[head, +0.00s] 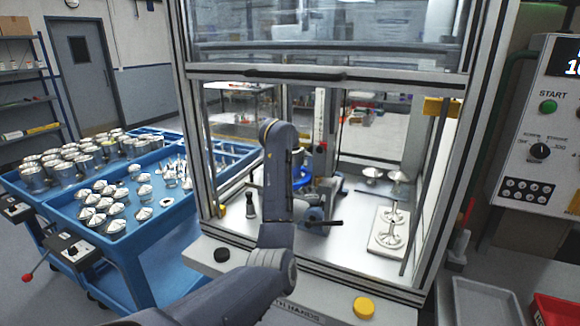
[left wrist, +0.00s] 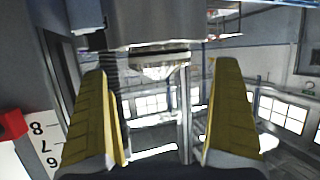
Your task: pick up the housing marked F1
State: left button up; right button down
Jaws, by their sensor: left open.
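Several silver, cone-shaped metal parts are in view, but I cannot read an F1 mark on any of them. Two stand at the back right inside the machine, one of them a silver cone part (head: 372,173). Others lie on a pale plate (head: 378,246) on the machine floor. My left arm reaches into the machine, and its gripper is mostly hidden in the head view. In the left wrist view my left gripper (left wrist: 165,66) has its yellow fingers wide apart. A pale, rounded metal part (left wrist: 155,70) shows beyond the gap, not touched by either finger. My right gripper is not in view.
The machine frame (head: 187,130) surrounds the opening. A blue cart (head: 150,235) at left carries many cylinders and cones. A control panel (head: 541,125) stands at right. A numbered scale (left wrist: 36,138) with a red pointer (left wrist: 12,125) is close at the wrist view's left.

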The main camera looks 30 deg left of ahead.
pick_arm(q)
jog(key=shift+x, duration=1.65)
jog(key=shift+f, duration=0.1)
jog(key=c, duration=1.7)
